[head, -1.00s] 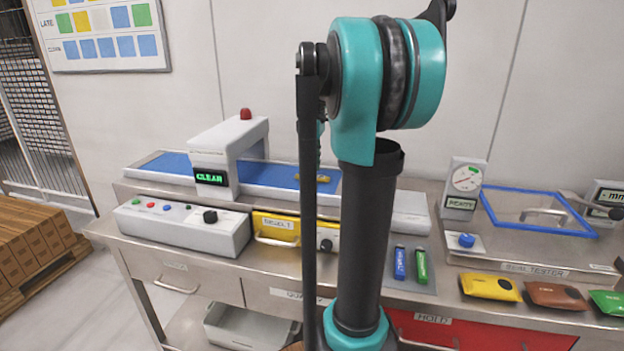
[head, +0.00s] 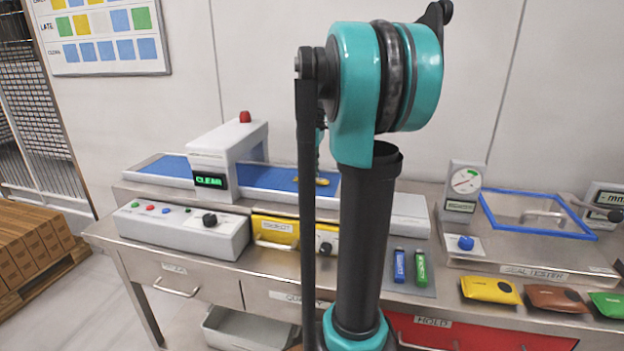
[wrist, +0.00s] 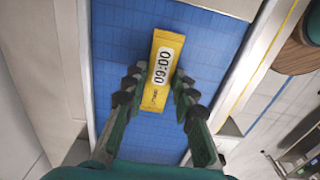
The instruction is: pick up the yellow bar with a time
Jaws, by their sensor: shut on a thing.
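The yellow bar (wrist: 153,100) lies between the fingers of my gripper (wrist: 160,76) in the wrist view, over the blue belt (wrist: 215,50). A white label with black digits of a time, plus smaller print, faces the camera. My gripper is shut on the bar, with a dark segmented finger on each side. In the head view a small part of the bar (head: 323,182) shows at the belt; my own arm hides much around it. Whether the bar still touches the belt is hard to tell.
A white arch (head: 225,155) with a green CLEAR display spans the belt (head: 270,177) to the left. The seal tester (head: 530,250) and several coloured packets (head: 490,288) are at right.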

